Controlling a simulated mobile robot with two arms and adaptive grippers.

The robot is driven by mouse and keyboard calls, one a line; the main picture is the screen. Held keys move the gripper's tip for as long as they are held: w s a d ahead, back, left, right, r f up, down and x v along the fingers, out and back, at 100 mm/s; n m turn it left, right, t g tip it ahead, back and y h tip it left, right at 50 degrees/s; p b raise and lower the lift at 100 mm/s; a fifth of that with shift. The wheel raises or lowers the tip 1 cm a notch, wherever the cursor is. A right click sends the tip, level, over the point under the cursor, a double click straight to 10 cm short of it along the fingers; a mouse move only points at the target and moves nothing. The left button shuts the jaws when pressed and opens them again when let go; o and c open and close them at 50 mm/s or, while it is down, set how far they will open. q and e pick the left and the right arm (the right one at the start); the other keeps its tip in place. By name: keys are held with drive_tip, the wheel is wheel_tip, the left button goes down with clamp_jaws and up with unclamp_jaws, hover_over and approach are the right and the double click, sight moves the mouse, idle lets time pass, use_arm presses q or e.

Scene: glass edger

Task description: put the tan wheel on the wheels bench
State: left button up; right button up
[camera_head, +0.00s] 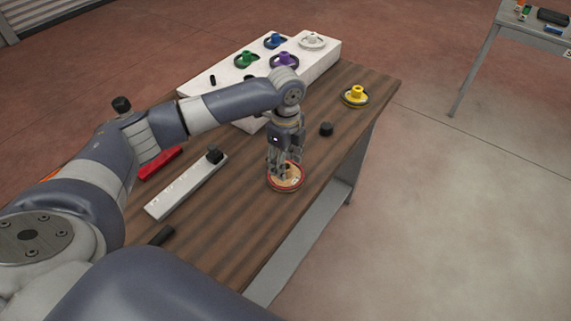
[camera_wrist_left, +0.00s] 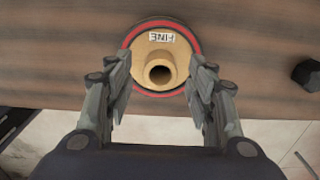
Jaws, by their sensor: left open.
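The tan wheel (camera_head: 288,180) has a red rim and lies flat on the wooden table near its right edge. In the left wrist view the tan wheel (camera_wrist_left: 147,50) shows a raised hub with a hole and a "FINE" label. My left gripper (camera_head: 281,168) points down over the wheel. In the left wrist view my left gripper (camera_wrist_left: 160,88) is open, with a finger on each side of the hub. I cannot tell whether the fingers touch it. My right gripper is not in view. No bench marked for wheels can be made out for certain.
A white block (camera_head: 232,76) at the back holds green, blue, purple and white wheels. A yellow wheel (camera_head: 355,95) and a black knob (camera_head: 326,129) lie on the wooden table (camera_head: 240,220). A grey bar (camera_head: 185,188) and red bar (camera_head: 160,164) lie left. Another table (camera_head: 483,50) stands far right.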

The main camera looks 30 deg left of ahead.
use_arm(q)
wheel_tip(320, 180, up, 11)
drive_tip(key=b, duration=0.2)
drive_tip(key=shift+f, duration=0.15)
idle(1.2)
